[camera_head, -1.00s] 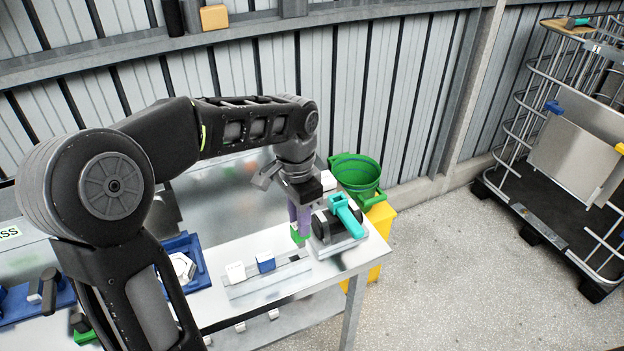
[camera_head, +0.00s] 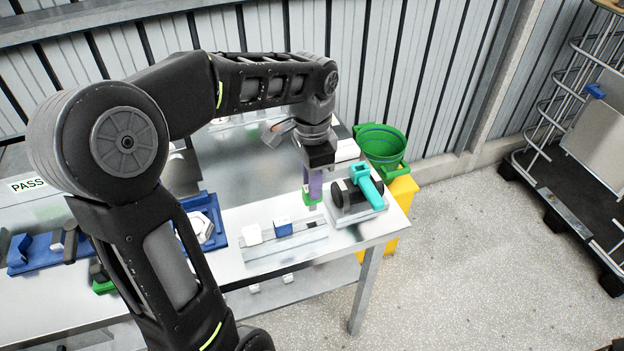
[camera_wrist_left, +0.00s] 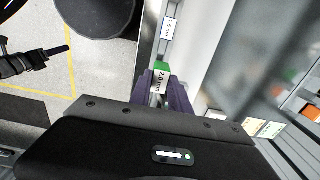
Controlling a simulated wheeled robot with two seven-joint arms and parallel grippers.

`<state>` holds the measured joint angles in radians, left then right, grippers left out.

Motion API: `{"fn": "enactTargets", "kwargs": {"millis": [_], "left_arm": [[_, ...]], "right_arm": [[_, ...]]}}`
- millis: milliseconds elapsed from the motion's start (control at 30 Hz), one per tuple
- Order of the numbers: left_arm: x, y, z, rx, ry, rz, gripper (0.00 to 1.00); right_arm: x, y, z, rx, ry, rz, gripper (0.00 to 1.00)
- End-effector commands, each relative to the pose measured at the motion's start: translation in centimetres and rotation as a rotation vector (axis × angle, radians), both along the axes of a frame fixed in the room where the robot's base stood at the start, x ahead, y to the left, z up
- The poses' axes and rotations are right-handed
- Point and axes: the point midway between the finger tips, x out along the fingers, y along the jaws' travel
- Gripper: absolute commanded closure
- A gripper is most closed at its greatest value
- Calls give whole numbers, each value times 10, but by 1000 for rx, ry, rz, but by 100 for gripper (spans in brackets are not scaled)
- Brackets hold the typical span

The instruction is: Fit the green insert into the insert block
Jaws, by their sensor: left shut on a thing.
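My left gripper (camera_head: 314,183) has purple fingers shut on the green insert (camera_head: 311,197), held above or near the right end of the insert block. A small grey part shows just below the insert. In the left wrist view the green insert (camera_wrist_left: 162,68), with a white printed face, sits between the fingers. I cannot tell whether the insert touches the block. My right gripper is not in view.
A black device with a teal handle (camera_head: 366,184) stands close right of the gripper. A green bucket (camera_head: 381,145) and yellow bin (camera_head: 402,205) are beyond the bench edge. Blue trays (camera_head: 45,254) lie left. The metal bench (camera_head: 250,185) behind the block is fairly clear.

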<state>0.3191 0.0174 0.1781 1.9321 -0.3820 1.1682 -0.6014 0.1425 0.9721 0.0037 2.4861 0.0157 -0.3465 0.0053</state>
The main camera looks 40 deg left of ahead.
Motion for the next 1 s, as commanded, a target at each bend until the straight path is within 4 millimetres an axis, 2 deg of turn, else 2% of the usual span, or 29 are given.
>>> {"fn": "enactTargets", "kwargs": {"millis": [100, 600, 1000], "left_arm": [[0, 0, -11, 0, 0, 0, 100], [0, 0, -41, 0, 0, 0, 100], [0, 0, -46, 0, 0, 0, 100]], "right_arm": [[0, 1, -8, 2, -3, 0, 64], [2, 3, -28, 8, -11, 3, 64], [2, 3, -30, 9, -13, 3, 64]]}}
